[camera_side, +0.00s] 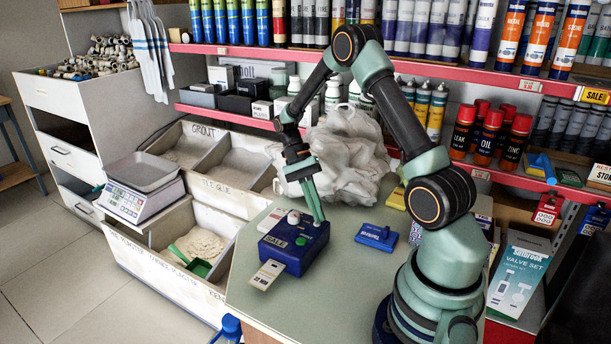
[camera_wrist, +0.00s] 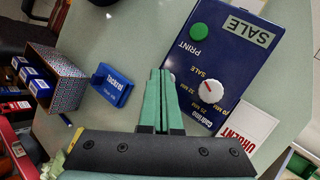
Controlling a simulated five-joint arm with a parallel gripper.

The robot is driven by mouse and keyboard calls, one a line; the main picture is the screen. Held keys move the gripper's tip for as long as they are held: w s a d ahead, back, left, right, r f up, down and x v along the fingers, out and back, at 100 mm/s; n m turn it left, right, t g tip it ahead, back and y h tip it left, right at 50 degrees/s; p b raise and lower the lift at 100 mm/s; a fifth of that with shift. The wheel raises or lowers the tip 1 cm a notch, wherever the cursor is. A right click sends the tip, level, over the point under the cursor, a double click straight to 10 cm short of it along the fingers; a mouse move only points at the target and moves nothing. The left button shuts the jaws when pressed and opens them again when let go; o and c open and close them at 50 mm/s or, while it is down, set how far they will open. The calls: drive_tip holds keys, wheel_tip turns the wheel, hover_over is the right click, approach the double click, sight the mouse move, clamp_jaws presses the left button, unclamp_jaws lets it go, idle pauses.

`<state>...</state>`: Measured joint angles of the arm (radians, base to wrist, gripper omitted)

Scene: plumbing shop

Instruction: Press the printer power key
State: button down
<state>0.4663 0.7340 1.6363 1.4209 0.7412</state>
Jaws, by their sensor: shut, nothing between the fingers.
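The printer (camera_side: 290,256) is a dark blue box on the pale green counter (camera_side: 340,300); it also shows in the wrist view (camera_wrist: 232,62). Its top carries a green round button (camera_wrist: 199,32) beside the word PRINT, a SALE label and a white knob (camera_wrist: 211,91) with a red mark. The green button also shows in the side view (camera_side: 301,240). I see no key marked power. My gripper (camera_side: 319,222) points down at the printer's right edge, its fingers together and empty. In the wrist view the fingertips (camera_wrist: 160,72) lie beside the printer's edge; contact cannot be told.
A paper tag (camera_side: 266,275) sticks out of the printer's front. A blue packet (camera_side: 377,237) lies to its right. A crumpled white plastic bag (camera_side: 340,155) stands behind. An URGENT card (camera_wrist: 248,125) lies near the printer in the wrist view. The counter's front is clear.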

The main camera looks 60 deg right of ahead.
drive_tip(key=shift+f, duration=0.15)
idle(0.4)
drive_tip(key=shift+r, duration=0.6)
drive_tip(key=shift+r, duration=0.1)
drive_tip(key=shift+r, duration=2.95)
drive_tip(key=shift+a, duration=0.1)
drive_tip(key=a+r+n+t+h, duration=0.3)
drive_tip(key=a+r+n+t, duration=0.8)
drive_tip(key=a+n+t, duration=0.1)
drive_tip(key=shift+s+a+n, duration=0.4)
drive_tip(key=shift+a+n, duration=0.5)
drive_tip(key=shift+a, duration=0.4)
